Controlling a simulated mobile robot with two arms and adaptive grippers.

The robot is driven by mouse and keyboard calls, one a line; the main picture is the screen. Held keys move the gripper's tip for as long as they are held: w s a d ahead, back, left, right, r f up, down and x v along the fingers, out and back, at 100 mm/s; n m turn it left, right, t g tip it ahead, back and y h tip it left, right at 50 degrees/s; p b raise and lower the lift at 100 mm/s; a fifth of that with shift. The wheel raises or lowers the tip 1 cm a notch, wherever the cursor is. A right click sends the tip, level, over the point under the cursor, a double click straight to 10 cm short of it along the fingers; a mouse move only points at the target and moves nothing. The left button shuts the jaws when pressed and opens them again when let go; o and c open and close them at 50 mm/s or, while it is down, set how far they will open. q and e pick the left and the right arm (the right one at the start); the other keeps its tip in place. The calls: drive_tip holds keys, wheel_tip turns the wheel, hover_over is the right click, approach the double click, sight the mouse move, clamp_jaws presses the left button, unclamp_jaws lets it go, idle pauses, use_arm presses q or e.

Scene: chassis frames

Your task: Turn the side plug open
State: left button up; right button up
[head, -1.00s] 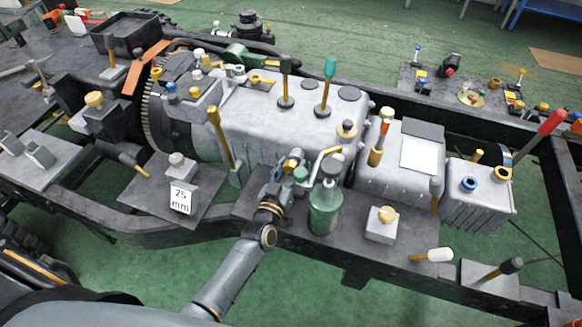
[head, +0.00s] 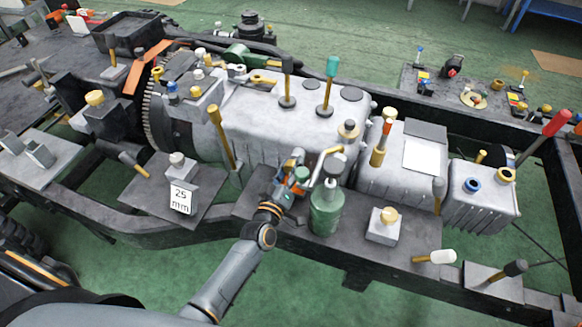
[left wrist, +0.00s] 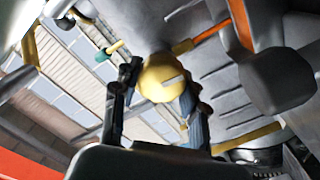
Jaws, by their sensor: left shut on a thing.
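The side plug (left wrist: 160,78) shows in the left wrist view as a round yellow head with a pale slot-like mark. It sits between the two dark fingers of my left gripper (left wrist: 158,100), which are shut on it from both sides. In the head view my left gripper (head: 293,176) is at the near side of the grey housing (head: 265,120), low on its wall. There the gripper hides the plug. My right gripper is in neither view.
A green bottle (head: 326,208) with a spout stands close right of my left gripper. A grey block with a yellow knob (head: 383,225) is farther right. A "25 mm" card (head: 182,198) stands on a plate at left. Upright levers rise from the housing.

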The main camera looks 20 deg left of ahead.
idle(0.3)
use_arm(q)
drive_tip(key=o, duration=1.2)
drive_tip(key=shift+c, duration=0.2)
drive_tip(key=shift+s, duration=0.1)
drive_tip(key=s, duration=1.1)
drive_tip(key=shift+s+a, duration=0.2)
drive_tip(key=shift+s, duration=0.2)
